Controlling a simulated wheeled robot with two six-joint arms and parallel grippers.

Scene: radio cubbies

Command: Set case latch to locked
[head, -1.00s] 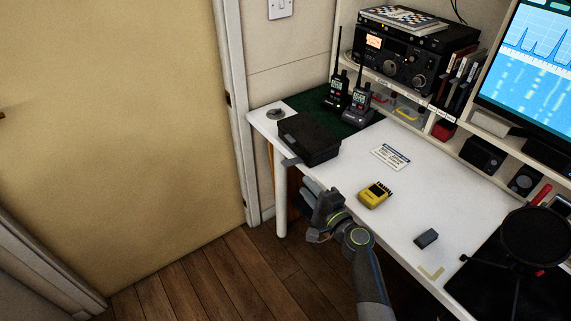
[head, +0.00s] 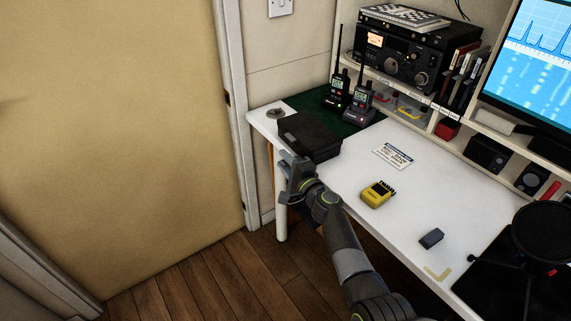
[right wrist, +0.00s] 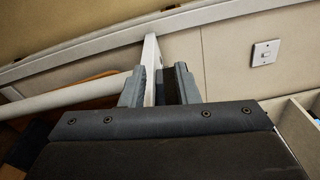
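The black case (head: 312,134) lies closed-looking at the left end of the white desk, partly on the green mat. My right gripper (head: 288,163) is at the case's front left edge, just off the desk edge. It covers the spot where the case's grey latch showed, so the latch and its setting are hidden. In the right wrist view, the two grey fingers (right wrist: 159,86) stand apart with a gap between them, and nothing is clearly held. Whether they touch the case or latch I cannot tell. My left gripper is out of view.
A yellow device (head: 377,194) and a small grey block (head: 431,238) lie on the white desk (head: 345,180). Two handheld radios (head: 357,104) stand behind the case. A label card (head: 393,156) lies to its right. Open floor (head: 225,285) is in front.

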